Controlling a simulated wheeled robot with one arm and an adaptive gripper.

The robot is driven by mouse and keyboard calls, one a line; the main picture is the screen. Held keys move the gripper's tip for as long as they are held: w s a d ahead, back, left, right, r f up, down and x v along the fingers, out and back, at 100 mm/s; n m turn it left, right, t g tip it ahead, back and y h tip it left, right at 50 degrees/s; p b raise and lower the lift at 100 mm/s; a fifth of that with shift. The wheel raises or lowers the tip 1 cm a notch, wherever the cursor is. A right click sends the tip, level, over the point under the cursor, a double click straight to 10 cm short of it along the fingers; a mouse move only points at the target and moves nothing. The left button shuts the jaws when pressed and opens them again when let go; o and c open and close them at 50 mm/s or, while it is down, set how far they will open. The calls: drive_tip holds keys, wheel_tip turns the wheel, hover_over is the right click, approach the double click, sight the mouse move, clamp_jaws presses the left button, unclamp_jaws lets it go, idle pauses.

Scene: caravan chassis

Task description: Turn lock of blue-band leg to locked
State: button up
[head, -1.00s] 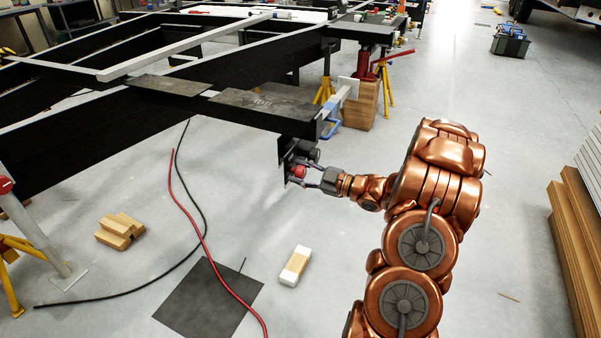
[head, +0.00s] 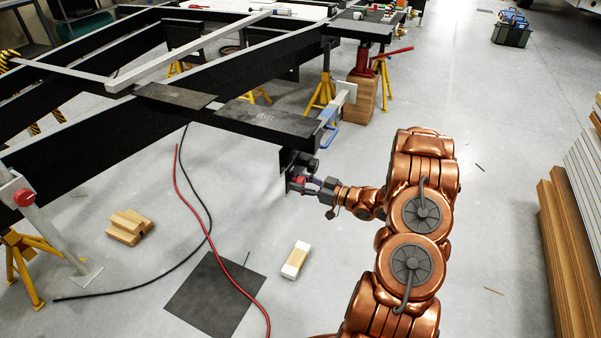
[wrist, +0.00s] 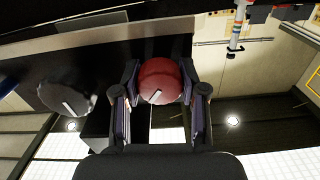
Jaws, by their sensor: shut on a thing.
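My gripper (head: 300,184) is at the near end of the black chassis, with its fingers shut on a red knob (head: 297,179). In the wrist view the round red knob (wrist: 161,82) sits between the two fingers and bears a short white slanted mark. A dark round knob (wrist: 66,97) with its own white mark is to its left, apart from the fingers. A pale grey leg (head: 336,104) with a blue part (head: 328,136) at its lower end slants beside the chassis corner. I cannot tell which leg the red knob belongs to.
Another grey leg (head: 50,232) with a red knob stands at the left by a yellow stand (head: 22,268). Wooden blocks (head: 128,228), a white-ended block (head: 295,261), a dark mat (head: 213,300) and hoses lie on the floor.

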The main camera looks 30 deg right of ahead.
drive_tip(key=m+p, duration=0.4)
drive_tip(key=m, duration=0.1)
drive_tip(key=shift+r+m, duration=0.15)
drive_tip(key=shift+m, duration=0.15)
drive_tip(key=m+p, duration=0.2)
drive_tip(key=m, duration=0.2)
drive_tip(key=shift+m, duration=0.3)
drive_tip(key=shift+f, duration=0.2)
drive_tip(key=o, duration=1.2)
drive_tip(key=shift+c, duration=0.2)
drive_tip(key=shift+d, duration=0.1)
drive_tip(key=v, duration=1.2)
